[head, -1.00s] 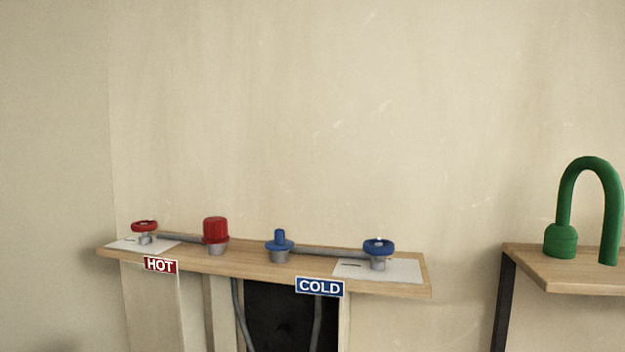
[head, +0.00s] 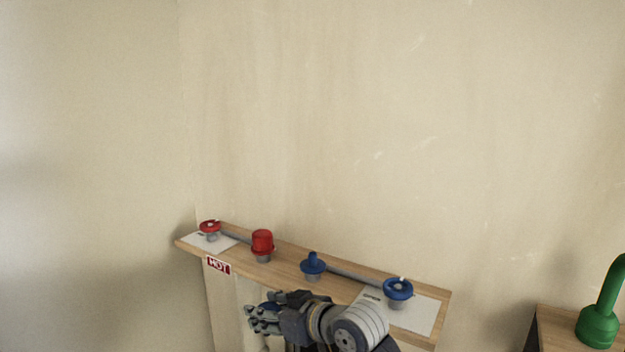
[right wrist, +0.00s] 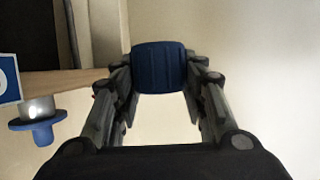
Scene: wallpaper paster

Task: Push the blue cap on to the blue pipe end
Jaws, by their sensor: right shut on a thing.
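The blue pipe end (head: 313,264), a short upright stub on a blue flange, stands on the wooden shelf. It also shows at the left of the right wrist view (right wrist: 42,134), upside down there. The ribbed dark blue cap (right wrist: 160,68) is between the fingers of my right gripper (head: 262,315), which is shut on it. In the head view the gripper is in front of and below the pipe end, to its left, and mostly hides the cap. The cap and pipe end are apart. My left gripper is not in view.
The shelf (head: 290,276) also carries a blue valve wheel (head: 398,289), a red cap (head: 262,242) and a red valve wheel (head: 210,226). A HOT sign (head: 218,265) hangs on its front edge. A green pipe (head: 600,320) stands on another shelf at right.

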